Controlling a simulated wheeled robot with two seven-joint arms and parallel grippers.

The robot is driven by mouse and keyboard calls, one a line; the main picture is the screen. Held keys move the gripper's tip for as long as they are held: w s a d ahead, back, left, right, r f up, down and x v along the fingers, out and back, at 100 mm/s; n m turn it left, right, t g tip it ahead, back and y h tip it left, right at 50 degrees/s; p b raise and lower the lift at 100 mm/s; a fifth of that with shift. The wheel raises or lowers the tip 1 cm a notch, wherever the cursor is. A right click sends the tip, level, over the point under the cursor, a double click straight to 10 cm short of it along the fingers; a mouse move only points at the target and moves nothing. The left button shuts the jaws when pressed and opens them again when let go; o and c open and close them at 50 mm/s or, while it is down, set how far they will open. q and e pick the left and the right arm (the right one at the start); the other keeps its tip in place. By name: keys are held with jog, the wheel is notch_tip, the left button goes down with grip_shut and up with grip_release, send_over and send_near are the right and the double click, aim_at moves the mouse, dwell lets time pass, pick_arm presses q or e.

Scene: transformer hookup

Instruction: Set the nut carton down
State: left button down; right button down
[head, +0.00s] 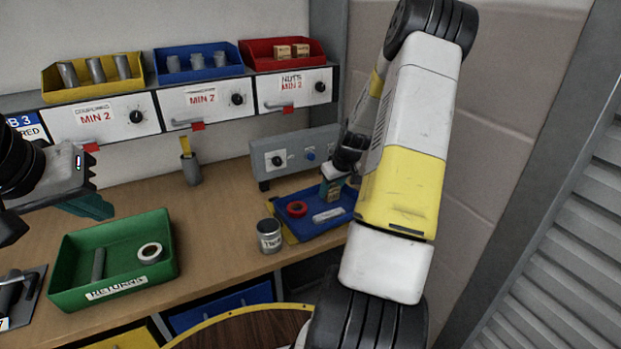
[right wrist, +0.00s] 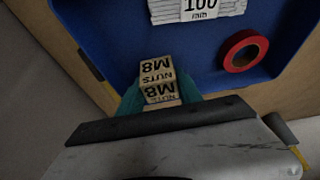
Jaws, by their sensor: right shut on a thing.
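The nut carton (right wrist: 158,72) is a small tan box marked "M8 NUTS". My right gripper (right wrist: 160,94) is shut on it, with a teal finger on each side. In the head view the carton (head: 334,190) is at the right part of the blue tray (head: 333,222); I cannot tell whether it touches the tray floor. My right arm partly covers that side. My left gripper (head: 90,206) is at the left, above the bench near the green bin, with nothing visible in it; its finger gap is unclear.
The blue tray also holds a red tape roll (head: 297,209) and a white labelled piece (head: 328,215). A grey can (head: 269,236) stands just left of it. A grey box with knobs (head: 292,157) is behind. A green returns bin (head: 113,262) sits left.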

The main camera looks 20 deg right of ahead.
jog(key=c, duration=0.8)
grip_release()
jog(key=shift+f, duration=0.1)
jog(key=a+v, duration=0.1)
jog(key=v, duration=1.1)
jog(key=s+a+r, duration=0.7)
jog(key=a+r, duration=0.6)
jog(key=shift+m+t+y, duration=0.7)
jog(key=shift+t, duration=0.1)
jog(key=s+a+r, duration=0.1)
jog(key=s+a, duration=0.2)
jog(key=s, duration=0.2)
jog(key=s+a+r, duration=0.2)
jog(key=s+a, duration=0.1)
jog(key=s, duration=0.2)
jog(key=s+a+r, duration=0.1)
jog(key=s+a, duration=0.2)
jog(key=s, duration=0.2)
jog(key=shift+s+a+r, duration=0.1)
jog(key=shift+r, duration=0.1)
